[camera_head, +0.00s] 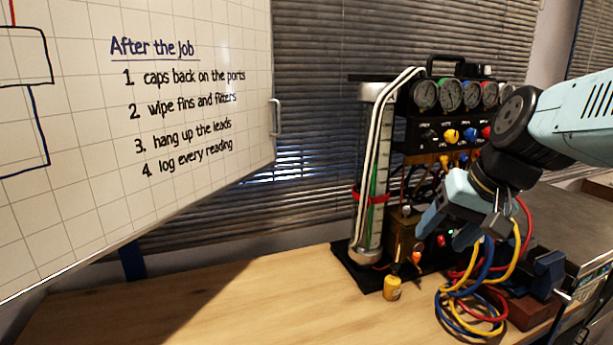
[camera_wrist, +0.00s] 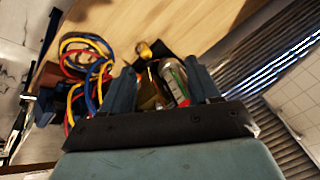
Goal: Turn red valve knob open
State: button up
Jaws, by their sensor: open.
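The gauge rig (camera_head: 398,160) stands on the bench in the head view, with a row of coloured knobs on a black panel below its gauges. The red valve knob (camera_head: 487,132) is at the right of that row, beside the yellow knob (camera_head: 451,136) and blue knob (camera_head: 470,134), close behind my arm. My gripper (camera_head: 444,235) is open and points down, lower than the knob row, in front of the rig's base. In the wrist view my gripper (camera_wrist: 162,88) shows two spread fingers with nothing held between them. I cannot make out the red knob in the wrist view.
Coiled red, yellow and blue hoses (camera_head: 470,300) lie right of the rig's base, near a vise (camera_head: 545,270). A small yellow container (camera_head: 392,288) stands in front. A whiteboard (camera_head: 140,120) fills the left. The bench's left part (camera_head: 230,305) is clear.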

aim_at(485, 132)
jog(key=z, duration=0.65)
